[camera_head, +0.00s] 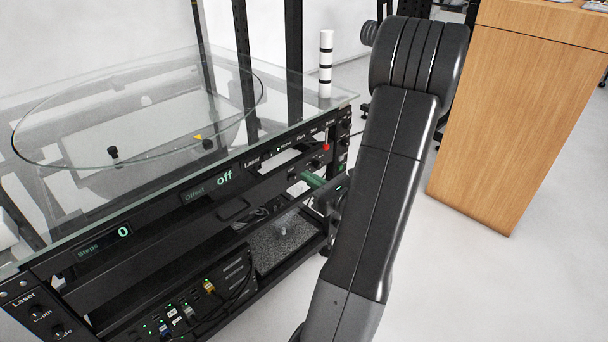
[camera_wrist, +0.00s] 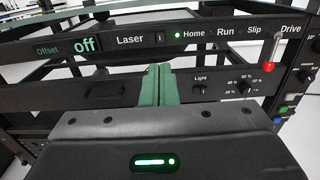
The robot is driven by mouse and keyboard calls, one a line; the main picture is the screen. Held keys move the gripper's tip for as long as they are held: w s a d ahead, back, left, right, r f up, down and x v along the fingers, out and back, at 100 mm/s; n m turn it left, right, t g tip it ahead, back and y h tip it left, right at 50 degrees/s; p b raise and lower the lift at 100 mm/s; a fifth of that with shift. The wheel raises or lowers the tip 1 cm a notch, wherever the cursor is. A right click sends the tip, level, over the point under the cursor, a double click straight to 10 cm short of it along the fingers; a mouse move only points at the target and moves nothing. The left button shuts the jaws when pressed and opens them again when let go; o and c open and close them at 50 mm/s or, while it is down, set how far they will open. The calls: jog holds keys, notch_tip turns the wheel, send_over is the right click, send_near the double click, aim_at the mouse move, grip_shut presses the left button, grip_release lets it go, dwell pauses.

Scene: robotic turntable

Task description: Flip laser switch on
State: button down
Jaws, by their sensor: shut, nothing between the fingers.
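The laser switch (camera_wrist: 160,39) is a small dark rocker on the black front panel, right of the word "Laser", in the wrist view. It also shows small in the head view (camera_head: 266,156). Whether it is on or off is too small to tell. My gripper (camera_wrist: 158,70) has green fingers, shut together with nothing between them. In the wrist view the fingertips appear just below the laser switch, over the panel's lower edge. In the head view my gripper (camera_head: 316,182) is in front of the rack's right part, partly hidden by my arm.
A red-tipped Drive lever (camera_wrist: 270,58) hangs at the panel's right. A Light switch (camera_wrist: 201,89) and dial (camera_wrist: 244,86) sit lower right. The Offset display (camera_wrist: 84,46) reads "off". A glass tabletop (camera_head: 130,160) covers the rack. A wooden cabinet (camera_head: 510,120) stands right.

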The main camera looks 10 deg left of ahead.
aim_at(271, 155)
jog(key=b+x, duration=0.1)
jog(key=x, duration=1.1)
